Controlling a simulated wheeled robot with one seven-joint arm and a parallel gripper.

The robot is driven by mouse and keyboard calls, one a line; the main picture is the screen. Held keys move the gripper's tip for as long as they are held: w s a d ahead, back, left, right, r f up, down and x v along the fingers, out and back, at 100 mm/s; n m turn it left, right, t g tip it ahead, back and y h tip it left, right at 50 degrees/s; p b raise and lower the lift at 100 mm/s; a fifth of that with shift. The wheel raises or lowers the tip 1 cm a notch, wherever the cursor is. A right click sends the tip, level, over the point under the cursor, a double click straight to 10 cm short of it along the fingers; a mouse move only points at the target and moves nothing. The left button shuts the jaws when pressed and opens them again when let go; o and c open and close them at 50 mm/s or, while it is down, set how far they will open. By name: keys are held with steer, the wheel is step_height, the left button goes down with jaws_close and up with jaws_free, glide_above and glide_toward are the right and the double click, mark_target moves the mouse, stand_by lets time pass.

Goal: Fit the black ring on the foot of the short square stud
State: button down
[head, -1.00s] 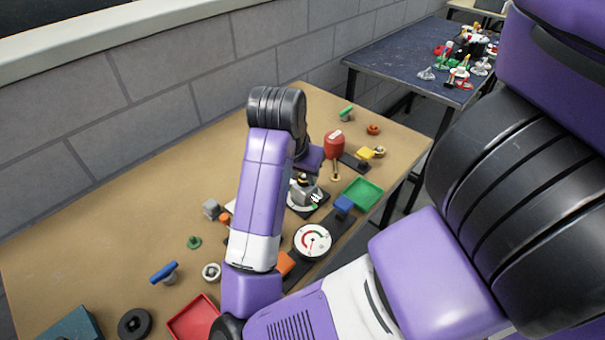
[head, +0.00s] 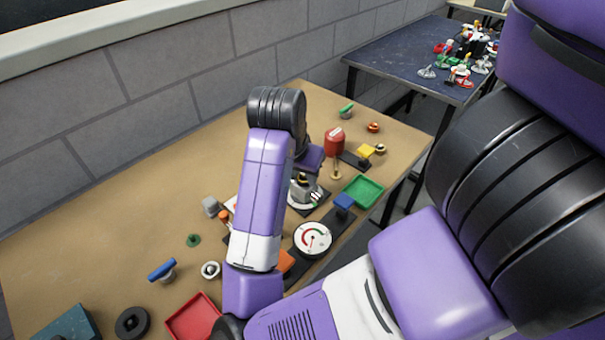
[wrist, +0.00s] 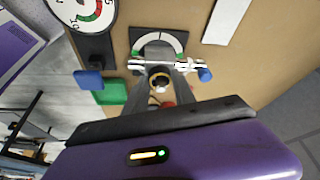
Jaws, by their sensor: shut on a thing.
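My gripper (wrist: 160,88) is over the semicircular dial (wrist: 160,43) on a dark plate. Its fingers are shut on a small dark round piece (wrist: 160,80) with a pale, yellowish middle. This piece is small and partly hidden by the fingers, so I cannot tell its exact shape or whether it touches anything below. A larger black ring (head: 122,327) lies flat at the table's near left. I cannot pick out the short square stud with certainty.
A round gauge (head: 312,239), blue block (head: 344,202), green tray (head: 363,190) and red cylinder (head: 334,141) stand around the gripper. The table's left is mostly clear.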

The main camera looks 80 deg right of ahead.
mark_target(303, 186)
steer(key=shift+f, duration=0.25)
stand_by(0.3)
steer(key=c, duration=0.6)
jaws_free()
steer(key=shift+c, duration=0.2)
steer(key=shift+r, duration=0.15)
step_height(303, 186, up, 7)
steer(key=p, duration=0.6)
steer(key=shift+r, duration=0.15)
